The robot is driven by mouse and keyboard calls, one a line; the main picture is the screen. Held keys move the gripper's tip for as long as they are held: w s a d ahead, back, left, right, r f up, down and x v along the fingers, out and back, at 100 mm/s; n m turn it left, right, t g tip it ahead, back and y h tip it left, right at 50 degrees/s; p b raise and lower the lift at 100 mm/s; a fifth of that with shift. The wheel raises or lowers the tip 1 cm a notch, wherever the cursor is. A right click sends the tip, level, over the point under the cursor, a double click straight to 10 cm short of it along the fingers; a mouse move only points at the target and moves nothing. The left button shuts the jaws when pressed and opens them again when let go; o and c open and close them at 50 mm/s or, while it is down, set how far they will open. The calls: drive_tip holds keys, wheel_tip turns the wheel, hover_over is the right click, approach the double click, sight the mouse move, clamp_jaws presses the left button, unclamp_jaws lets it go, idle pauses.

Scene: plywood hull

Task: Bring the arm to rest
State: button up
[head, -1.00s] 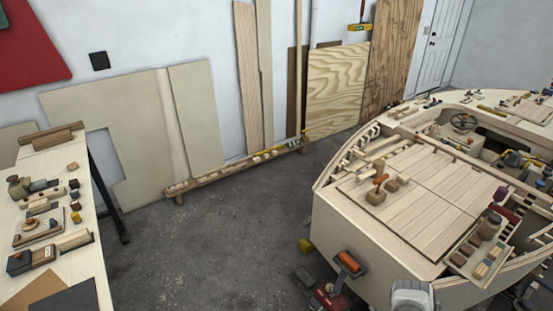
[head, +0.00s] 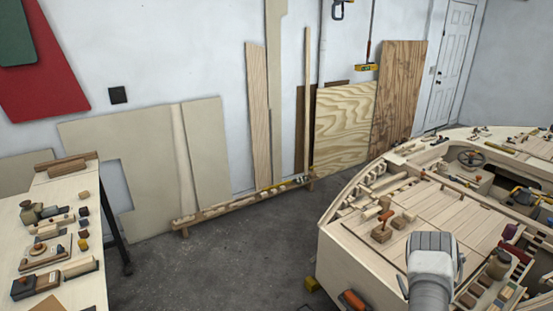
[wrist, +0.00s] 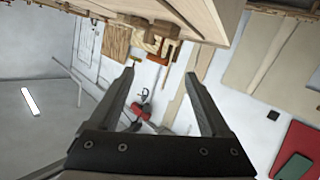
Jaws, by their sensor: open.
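My arm (head: 432,270) shows in the head view at the lower right, in front of the plywood hull (head: 345,262). Its upper part covers some of the hull's deck. My gripper (wrist: 160,85) shows in the wrist view with its two fingers wide apart and nothing between them. The wrist view is turned over, with the room's wall and ceiling behind the fingers. A pale wooden edge (wrist: 185,15) crosses the top of that view, above the fingertips and apart from them. My gripper is out of sight in the head view.
A workbench (head: 75,295) with several tools and blocks stands at the left. Plywood sheets (head: 345,125) lean on the back wall above a long low rack (head: 240,205). Grey floor (head: 225,265) between bench and hull is clear. Several blocks and tools lie on the hull.

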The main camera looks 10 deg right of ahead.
drive_tip(key=w+a+r+m+g+h, duration=0.15)
drive_tip(key=w+r, duration=0.25)
drive_tip(key=r, duration=0.7)
drive_tip(key=w+a+r+g, duration=0.1)
drive_tip(key=w+a+r, duration=0.3)
drive_tip(key=r, duration=0.6)
drive_tip(key=s+a+r+g+y, duration=0.1)
drive_tip(key=s+a+r+g, duration=0.3)
drive_tip(key=a+r, duration=1.1)
drive_tip(key=s+a+r+y, duration=0.1)
drive_tip(key=s+a+r, duration=0.2)
drive_tip(key=s+a, duration=0.3)
drive_tip(key=s+a+r+y, duration=0.2)
drive_tip(key=s+a+r, duration=0.25)
drive_tip(key=s, duration=0.25)
drive_tip(key=s+a+f+n+g+y, duration=0.1)
drive_tip(key=s+a, duration=0.4)
drive_tip(key=s, duration=0.4)
drive_tip(key=s+a+f+n+g+y, duration=0.1)
drive_tip(key=s+a+g, duration=0.1)
drive_tip(key=s+a, duration=0.5)
wheel_tip(320, 180, down, 35)
drive_tip(key=d+b, duration=0.2)
drive_tip(key=b, duration=3.3)
wheel_tip(320, 180, up, 19)
drive_tip(key=p, duration=1.8)
drive_tip(key=shift+s+a, duration=0.2)
drive_tip(key=shift+s, duration=0.25)
